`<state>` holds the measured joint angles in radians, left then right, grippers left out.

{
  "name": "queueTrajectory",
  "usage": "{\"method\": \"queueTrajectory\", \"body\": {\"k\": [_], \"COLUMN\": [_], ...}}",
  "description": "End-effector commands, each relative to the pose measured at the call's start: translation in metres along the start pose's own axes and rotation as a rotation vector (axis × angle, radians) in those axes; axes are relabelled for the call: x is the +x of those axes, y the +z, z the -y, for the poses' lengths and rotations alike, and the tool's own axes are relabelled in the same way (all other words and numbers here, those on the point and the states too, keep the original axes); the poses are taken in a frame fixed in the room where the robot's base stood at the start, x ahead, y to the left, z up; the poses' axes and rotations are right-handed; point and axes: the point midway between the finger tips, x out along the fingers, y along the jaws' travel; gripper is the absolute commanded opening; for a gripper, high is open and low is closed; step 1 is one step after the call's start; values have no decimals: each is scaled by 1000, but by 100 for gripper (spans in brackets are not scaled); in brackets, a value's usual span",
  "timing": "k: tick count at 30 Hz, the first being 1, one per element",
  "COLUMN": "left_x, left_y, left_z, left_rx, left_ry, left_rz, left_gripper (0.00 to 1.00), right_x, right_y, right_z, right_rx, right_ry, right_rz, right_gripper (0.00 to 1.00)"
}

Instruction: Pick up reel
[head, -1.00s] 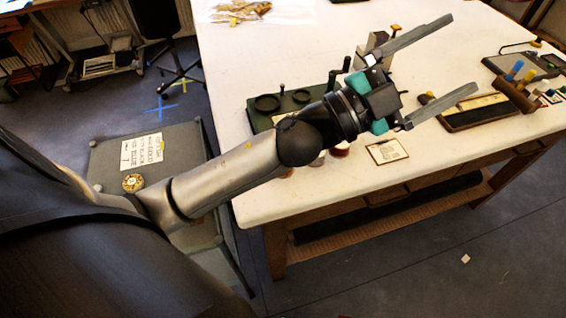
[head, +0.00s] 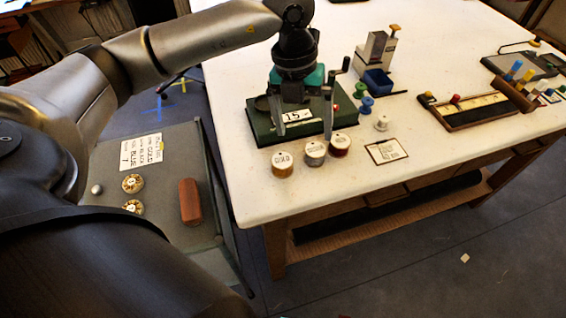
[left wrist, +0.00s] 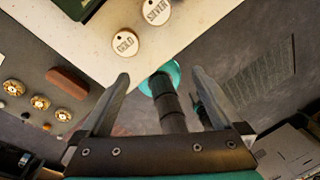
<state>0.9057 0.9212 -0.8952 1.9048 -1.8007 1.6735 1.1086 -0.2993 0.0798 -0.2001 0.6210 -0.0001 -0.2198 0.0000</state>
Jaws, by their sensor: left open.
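Three reels with round pale tops stand in a row near the table's front edge: one lettered GOLD (head: 282,164), one silver (head: 315,153) and a reddish one (head: 340,144). My left gripper (head: 303,128) is open and empty, pointing down just behind the reels, over the green stand. In the left wrist view the gold reel (left wrist: 125,42) and the reel lettered SILVER (left wrist: 157,11) lie beyond the open fingers (left wrist: 158,76); the reddish reel is out of that frame.
The green winding stand (head: 262,128) is partly hidden by my gripper. Small coloured spools (head: 366,104), a white spool (head: 382,123) and a card (head: 387,151) are to the right. A grey cart (head: 160,205) at left holds discs and a brown case (head: 190,201).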

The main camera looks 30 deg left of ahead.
Motion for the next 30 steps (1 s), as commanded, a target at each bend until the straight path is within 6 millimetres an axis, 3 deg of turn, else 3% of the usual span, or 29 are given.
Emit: {"method": "queueTrajectory", "body": {"k": [3,8,18,30], "left_x": [-11,-7,61,99], "left_y": [11,14,15,18], "left_z": [-29,-42,-52,-59], "left_rx": [-57,-81,-77,-78], "left_ry": [114,162,158,157], "left_rz": [31,39,35,36], "left_gripper": [100,100,100,100], "right_x": [0,0,0,-2], "right_y": [0,0,1,1], "right_z": [0,0,0,-1], "right_rx": [0,0,0,0], "right_ry": [0,1,1,1], "right_rz": [0,1,1,2], "right_gripper": [50,50,50,50]}}
